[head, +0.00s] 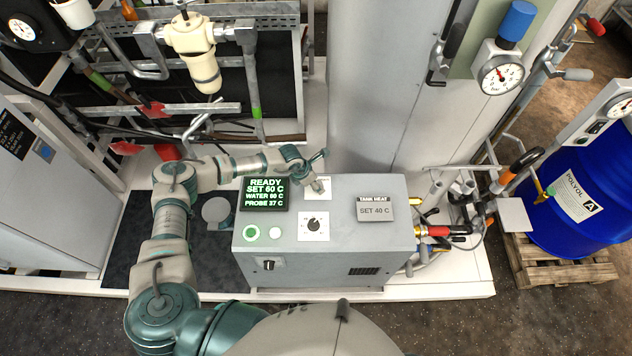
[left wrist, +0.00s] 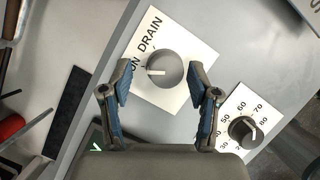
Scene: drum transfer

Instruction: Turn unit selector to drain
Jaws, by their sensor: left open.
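The unit selector is a round grey knob (left wrist: 168,69) on a white plate (left wrist: 188,45) marked ON and DRAIN, seen in the left wrist view. Its white pointer mark lies to the left, roughly toward the ON lettering. In the head view the plate (head: 325,195) is partly covered by my left gripper (head: 321,171), above the grey control box (head: 345,235). In the left wrist view my left gripper (left wrist: 160,80) is open, with one finger on each side of the knob. Contact cannot be told. My right gripper is not in view.
A temperature dial (head: 313,225) sits close to the selector, below it in the head view. A green-lettered display (head: 265,194) reads READY, and a TANK HEAT panel (head: 375,209) reads SET 40 C. A blue drum (head: 590,205) stands on a pallet at the right.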

